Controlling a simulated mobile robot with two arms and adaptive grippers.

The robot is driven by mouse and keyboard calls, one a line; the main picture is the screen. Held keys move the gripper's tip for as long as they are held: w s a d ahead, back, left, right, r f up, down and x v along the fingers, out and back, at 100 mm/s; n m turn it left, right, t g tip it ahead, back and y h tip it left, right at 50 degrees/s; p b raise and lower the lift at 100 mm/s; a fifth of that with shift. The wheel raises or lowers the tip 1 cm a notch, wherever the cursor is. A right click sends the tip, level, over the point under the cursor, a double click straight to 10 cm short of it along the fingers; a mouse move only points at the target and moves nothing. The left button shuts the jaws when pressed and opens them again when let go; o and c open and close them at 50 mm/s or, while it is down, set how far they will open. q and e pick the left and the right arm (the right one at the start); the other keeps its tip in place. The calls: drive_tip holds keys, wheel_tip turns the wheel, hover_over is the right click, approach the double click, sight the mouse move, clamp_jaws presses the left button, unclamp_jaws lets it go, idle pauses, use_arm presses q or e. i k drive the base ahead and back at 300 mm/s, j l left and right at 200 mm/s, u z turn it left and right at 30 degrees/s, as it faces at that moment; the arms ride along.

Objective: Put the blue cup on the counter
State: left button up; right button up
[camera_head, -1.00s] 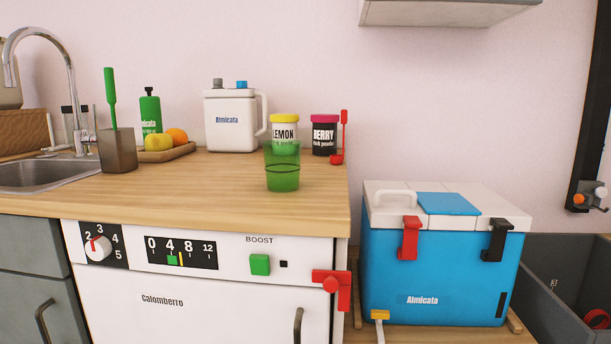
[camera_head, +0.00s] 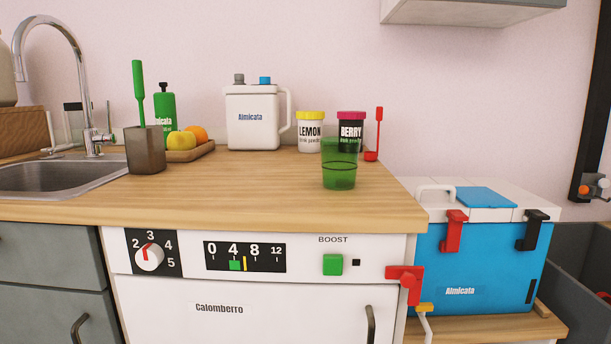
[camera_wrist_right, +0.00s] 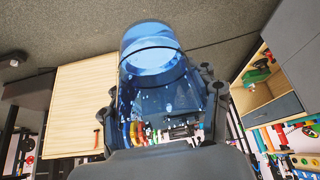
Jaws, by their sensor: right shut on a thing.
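The blue cup (camera_wrist_right: 152,62) is see-through and fills the middle of the right wrist view. My right gripper (camera_wrist_right: 162,92) is shut on it, with dark fingers on either side of the cup. The wooden counter (camera_head: 240,185) spans the head view, with a bare stretch of wood in its middle. Neither gripper nor the blue cup shows in the head view. My left gripper is in neither view.
A green see-through cup (camera_head: 340,172) stands near the counter's right end, before the lemon tub (camera_head: 311,130) and berry tub (camera_head: 351,133). A white jug (camera_head: 254,118) stands behind. The sink (camera_head: 60,178) is left, a blue cooler (camera_head: 480,265) lower right.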

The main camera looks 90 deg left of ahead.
sight(258, 181)
drive_tip(key=k+u, duration=0.1)
drive_tip(key=u, duration=0.3)
drive_tip(key=k+u, duration=0.1)
drive_tip(key=u, duration=0.3)
drive_tip(key=k+j+u, duration=0.1)
drive_tip(key=u, duration=0.3)
